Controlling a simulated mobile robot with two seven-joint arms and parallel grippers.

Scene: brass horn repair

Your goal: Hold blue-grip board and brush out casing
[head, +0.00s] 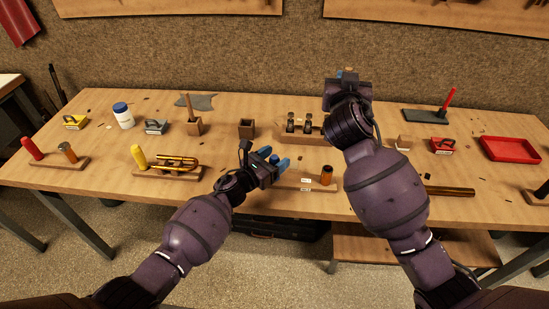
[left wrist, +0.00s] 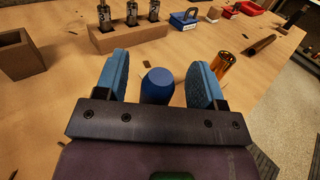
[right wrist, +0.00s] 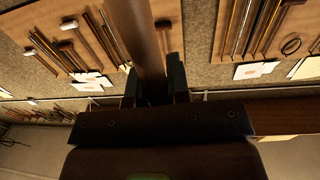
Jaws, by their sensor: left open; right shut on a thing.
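The blue-grip board (head: 307,184) lies near the table's front edge. Its orange-copper casing (head: 326,175) stands upright at the right end and also shows in the left wrist view (left wrist: 225,72). My left gripper (head: 275,161) is open, its blue fingers on either side of the blue grip (left wrist: 160,86), with gaps visible. My right gripper (right wrist: 152,88) is shut on a brown rod-like handle (right wrist: 138,35), raised above the back of the table. Whether it carries bristles cannot be seen. In the head view my right wrist hides most of it.
A wooden holder with dark upright pieces (head: 279,131) stands behind the board, beside an open wooden box (head: 246,129). Yellow-grip (head: 165,172) and red-grip (head: 54,162) boards lie left. A red tray (head: 511,150) and brass tube (head: 450,191) lie right.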

